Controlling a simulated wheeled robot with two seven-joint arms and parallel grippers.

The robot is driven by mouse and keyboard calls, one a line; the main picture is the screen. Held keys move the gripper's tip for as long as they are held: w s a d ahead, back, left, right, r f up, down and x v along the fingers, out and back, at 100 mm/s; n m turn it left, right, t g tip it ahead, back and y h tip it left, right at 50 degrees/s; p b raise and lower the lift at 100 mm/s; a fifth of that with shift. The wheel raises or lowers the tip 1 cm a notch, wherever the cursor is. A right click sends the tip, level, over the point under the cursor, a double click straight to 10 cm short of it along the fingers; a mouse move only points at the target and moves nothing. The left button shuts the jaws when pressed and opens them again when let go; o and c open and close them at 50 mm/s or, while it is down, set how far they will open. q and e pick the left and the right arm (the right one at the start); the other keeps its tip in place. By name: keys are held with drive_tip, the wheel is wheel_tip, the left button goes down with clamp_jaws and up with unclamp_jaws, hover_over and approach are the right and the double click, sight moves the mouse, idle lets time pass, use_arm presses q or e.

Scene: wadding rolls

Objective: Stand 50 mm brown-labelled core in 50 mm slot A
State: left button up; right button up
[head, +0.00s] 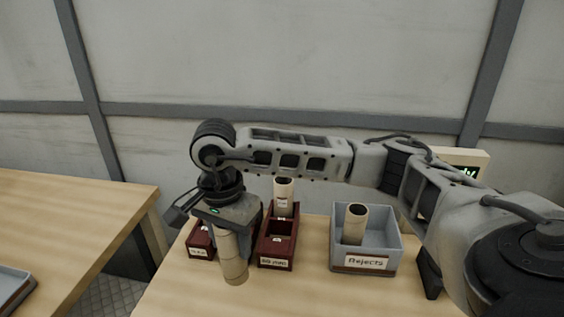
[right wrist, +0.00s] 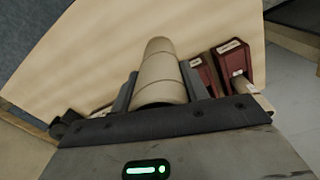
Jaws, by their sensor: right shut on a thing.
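My right gripper (head: 232,232) points down and is shut on a tan cardboard core (head: 235,268), which hangs nearly upright in front of the racks. In the right wrist view the same core (right wrist: 159,74) sits between the two fingers of my gripper (right wrist: 158,92). No brown label can be made out on it. A dark red rack (head: 276,264) with a white front label, apparently reading 50 mm, stands just right of the held core. Another core (head: 283,190) stands upright in its rear slot. Slot letters are too small to read. My left gripper is not in view.
A second dark red rack (head: 201,252) is partly hidden behind my right gripper. Another table (head: 70,215) stands at the left, across a gap. The front of the work table is clear.

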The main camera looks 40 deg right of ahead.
drive_tip(key=w+d+r+n+p, duration=0.25)
drive_tip(key=d+n, duration=0.55)
drive_tip(key=n, duration=0.7)
drive_tip(key=w+d+r+n+p, duration=0.15)
drive_tip(key=d+r+n, duration=0.25)
drive_tip(key=d+n, duration=0.7)
drive_tip(key=shift+w+a+f+n+b, duration=0.1)
drive_tip(key=shift+a+f+n+b, duration=0.45)
drive_tip(key=shift+f+b, duration=0.35)
drive_tip(key=shift+w+a+f+n+b, duration=0.1)
drive_tip(key=shift+a+f+n+b, duration=0.35)
drive_tip(key=shift+f+b, duration=0.4)
drive_tip(key=shift+w+a+f+n+b, duration=0.1)
drive_tip(key=shift+a+f+n+b, duration=0.35)
drive_tip(key=shift+f+n+b, duration=0.45)
drive_tip(key=shift+f+m+b, duration=0.3)
drive_tip(key=shift+f+b, duration=0.2)
drive_tip(key=shift+f, duration=0.8)
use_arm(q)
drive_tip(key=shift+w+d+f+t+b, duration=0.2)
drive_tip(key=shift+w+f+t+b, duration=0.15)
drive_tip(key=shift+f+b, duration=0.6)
use_arm(e)
drive_tip(key=shift+f, duration=2)
